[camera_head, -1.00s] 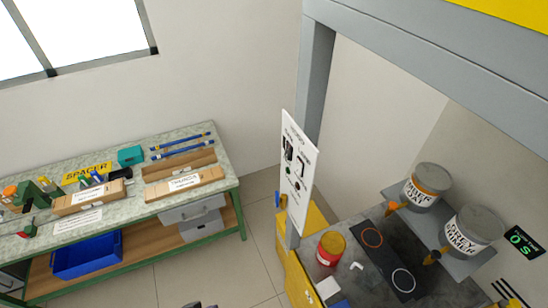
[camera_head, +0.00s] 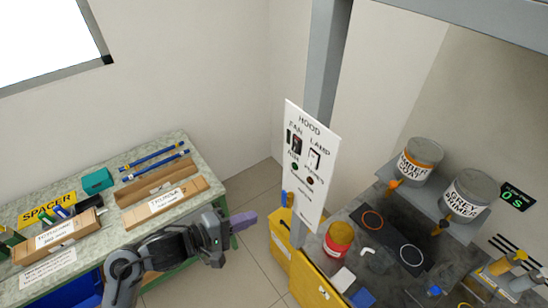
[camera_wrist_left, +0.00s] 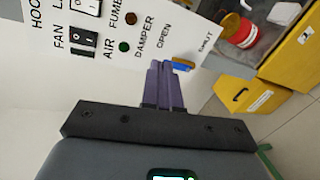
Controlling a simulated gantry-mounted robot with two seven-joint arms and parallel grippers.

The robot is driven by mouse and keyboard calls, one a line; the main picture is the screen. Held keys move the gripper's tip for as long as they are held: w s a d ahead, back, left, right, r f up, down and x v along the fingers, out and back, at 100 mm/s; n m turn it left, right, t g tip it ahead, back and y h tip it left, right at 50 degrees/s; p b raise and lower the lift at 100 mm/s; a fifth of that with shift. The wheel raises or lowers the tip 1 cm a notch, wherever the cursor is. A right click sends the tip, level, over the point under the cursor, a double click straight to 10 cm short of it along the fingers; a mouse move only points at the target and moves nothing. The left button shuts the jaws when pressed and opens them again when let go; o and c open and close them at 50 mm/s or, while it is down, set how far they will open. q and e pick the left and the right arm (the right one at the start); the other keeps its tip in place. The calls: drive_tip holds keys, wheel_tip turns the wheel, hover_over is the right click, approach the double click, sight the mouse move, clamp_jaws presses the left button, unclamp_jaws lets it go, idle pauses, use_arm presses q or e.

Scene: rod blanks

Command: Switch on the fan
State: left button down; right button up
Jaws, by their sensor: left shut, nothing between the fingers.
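The white HOOD panel (camera_head: 322,195) stands upright at the front of the hood post in the head view. Its dark FAN rocker switch (camera_head: 297,145) is at the upper left, beside the LAMP switch (camera_head: 314,158). In the left wrist view the FAN switch (camera_wrist_left: 83,46) shows at the upper left, with an "I" and an "O" marked on it. My left gripper (camera_head: 250,219) has purple fingers, shut and empty, to the left of the panel and lower than the switch. Its fingertips (camera_wrist_left: 168,66) appear near the panel's edge in the wrist view; contact cannot be told. My right gripper is not in view.
A green AIR light (camera_head: 294,168) and a dark red FUMES light (camera_head: 310,181) sit below the switches. A yellow cabinet (camera_head: 280,252) stands beneath the panel. A red and yellow can (camera_head: 338,240) is on the hood's bench. The workbench (camera_head: 150,143) with boxes is at left.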

use_arm(q)
drive_tip(key=w+a+r+m+t+b, duration=0.1)
drive_tip(key=w+r, duration=0.4)
drive_tip(key=r, duration=0.5)
drive_tip(key=shift+w+a+r+m+h, duration=0.15)
drive_tip(key=shift+a+r+m+h, duration=0.15)
drive_tip(key=shift+a, duration=0.15)
drive_tip(key=p, duration=0.2)
approach(294, 151)
drive_tip(key=x, duration=0.6)
drive_tip(key=shift+d, duration=0.1)
drive_tip(key=shift+w+d+f, duration=0.1)
drive_tip(key=shift+w+d, duration=0.15)
